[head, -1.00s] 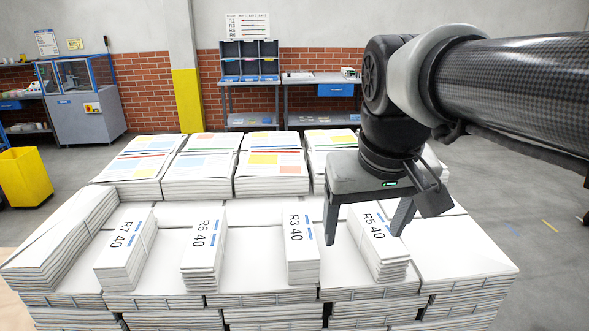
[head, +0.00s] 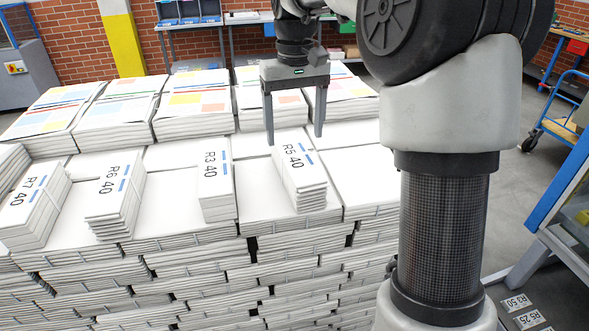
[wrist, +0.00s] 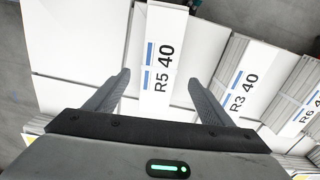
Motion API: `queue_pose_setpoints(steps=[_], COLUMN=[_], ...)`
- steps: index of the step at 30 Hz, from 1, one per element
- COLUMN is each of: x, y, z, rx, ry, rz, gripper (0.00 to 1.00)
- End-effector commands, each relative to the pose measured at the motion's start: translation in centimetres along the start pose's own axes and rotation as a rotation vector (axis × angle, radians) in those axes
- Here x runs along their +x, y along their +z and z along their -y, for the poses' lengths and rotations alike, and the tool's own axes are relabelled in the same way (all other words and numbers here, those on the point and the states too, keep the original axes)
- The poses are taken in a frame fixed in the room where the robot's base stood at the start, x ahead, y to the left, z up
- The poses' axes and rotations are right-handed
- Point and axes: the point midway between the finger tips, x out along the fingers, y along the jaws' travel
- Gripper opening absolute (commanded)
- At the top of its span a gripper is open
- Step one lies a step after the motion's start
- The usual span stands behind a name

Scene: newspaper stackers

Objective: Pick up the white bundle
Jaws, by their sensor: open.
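Several white bundles lie in a row on a stack of white paper. The R5 40 bundle (head: 300,178) is nearest my gripper (head: 295,138), which is open and points down at its far end. In the head view the fingers appear on either side of this bundle; whether they are above it or level with it I cannot tell. The wrist view shows the R5 40 bundle (wrist: 160,50) ahead of and between the open fingers (wrist: 158,78), with nothing held. The R3 40 (head: 216,182), R6 40 (head: 117,202) and R7 40 (head: 35,205) bundles lie to the left.
Printed newspaper stacks (head: 195,105) stand behind the row. My arm fills the right side of the head view. A blue-framed trolley (head: 560,125) and a blue-edged structure (head: 560,190) stand at the right. A yellow-banded pillar (head: 122,45) is behind.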

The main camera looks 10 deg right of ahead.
Motion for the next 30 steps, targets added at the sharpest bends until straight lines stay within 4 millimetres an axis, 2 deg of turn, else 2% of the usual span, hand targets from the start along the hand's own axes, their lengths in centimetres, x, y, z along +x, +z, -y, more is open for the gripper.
queue_pose_setpoints(steps=[1,4,14,21,24,30], x=[1.3,3.1,5.8,9.3,10.0,10.1], y=[0.1,0.1,0.1,0.3,0.3,0.2], z=[0.0,-0.1,0.0,-0.1,-0.1,-0.1], rx=[0.001,0.001,0.001,0.002,0.001,0.001], ry=[0.000,-0.001,0.000,0.000,0.000,0.000], rz=[0.004,0.002,0.001,0.001,0.000,-0.001], gripper=[0.75,0.75,0.75,0.75,0.75,0.75])
